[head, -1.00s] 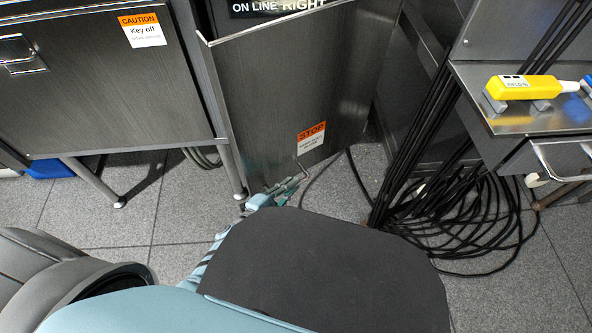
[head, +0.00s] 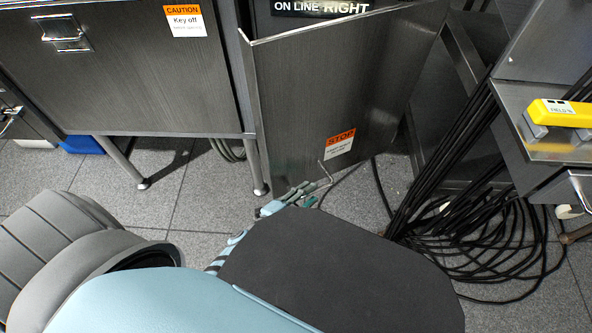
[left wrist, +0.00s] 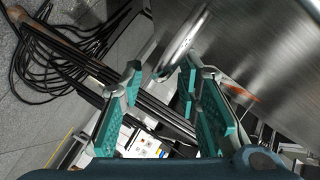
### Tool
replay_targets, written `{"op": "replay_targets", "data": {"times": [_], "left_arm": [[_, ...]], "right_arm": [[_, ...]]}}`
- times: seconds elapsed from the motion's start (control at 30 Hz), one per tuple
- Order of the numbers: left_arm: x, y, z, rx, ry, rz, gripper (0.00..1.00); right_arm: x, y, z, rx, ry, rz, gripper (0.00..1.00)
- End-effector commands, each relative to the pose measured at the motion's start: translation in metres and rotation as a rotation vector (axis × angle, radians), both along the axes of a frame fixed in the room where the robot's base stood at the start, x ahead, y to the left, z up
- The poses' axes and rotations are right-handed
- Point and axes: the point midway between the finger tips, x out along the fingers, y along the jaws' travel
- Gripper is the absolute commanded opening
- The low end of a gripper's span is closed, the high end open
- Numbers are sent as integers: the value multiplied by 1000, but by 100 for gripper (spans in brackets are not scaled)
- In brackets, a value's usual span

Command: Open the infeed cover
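My left gripper (head: 297,194) is close to this handle, low by the cover's bottom edge. In the left wrist view, the teal-padded fingers (left wrist: 160,85) are apart, and the shiny handle (left wrist: 183,45) lies at the gap between their tips. I cannot tell if it touches them. The cover's surface (left wrist: 260,50) fills the upper right. My right gripper is not in view.
A metal cabinet with a CAUTION label (head: 184,21) stands at left. Loose black cables (head: 480,240) hang and coil on the floor right of the cover. A metal shelf (head: 550,150) with a yellow device (head: 560,112) stands at right.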

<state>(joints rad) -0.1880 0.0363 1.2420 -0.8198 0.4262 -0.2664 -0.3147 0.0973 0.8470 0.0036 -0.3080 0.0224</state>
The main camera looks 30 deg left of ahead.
Motion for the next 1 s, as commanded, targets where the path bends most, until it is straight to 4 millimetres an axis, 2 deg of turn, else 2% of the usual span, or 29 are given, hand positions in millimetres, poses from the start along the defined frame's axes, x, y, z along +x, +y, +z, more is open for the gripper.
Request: {"op": "replay_targets", "data": {"times": [0.2, 0.3, 0.4, 0.63, 0.67, 0.73, 0.77, 0.83, 0.87, 0.9, 0.97, 1.0], "left_arm": [[-57, 18, 13, 2, 3, -1, 30], [-77, 24, 17, 0, 2, 0, 30], [-87, 28, 20, -1, 1, 0, 30], [-89, 29, 21, -1, 0, 0, 30], [-89, 29, 21, -1, 0, 0, 28], [-90, 32, 14, -13, 23, 21, 17], [-91, 38, 5, -30, 58, 51, 12], [-99, 61, -38, -109, 209, 184, 1], [-108, 73, -64, -156, 301, 267, 0], [-127, 90, -101, -225, 440, 394, 0], [-166, 108, -154, -326, 650, 593, 0], [-196, 115, -183, -386, 779, 720, 0]], "right_arm": [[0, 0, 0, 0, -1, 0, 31], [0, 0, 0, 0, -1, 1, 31], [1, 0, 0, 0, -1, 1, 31], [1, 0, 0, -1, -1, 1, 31], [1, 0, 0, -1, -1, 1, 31], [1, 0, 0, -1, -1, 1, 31], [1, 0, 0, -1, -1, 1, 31], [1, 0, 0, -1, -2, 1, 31], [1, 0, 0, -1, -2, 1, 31], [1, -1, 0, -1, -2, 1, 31], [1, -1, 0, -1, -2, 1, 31], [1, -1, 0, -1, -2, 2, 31]]}}
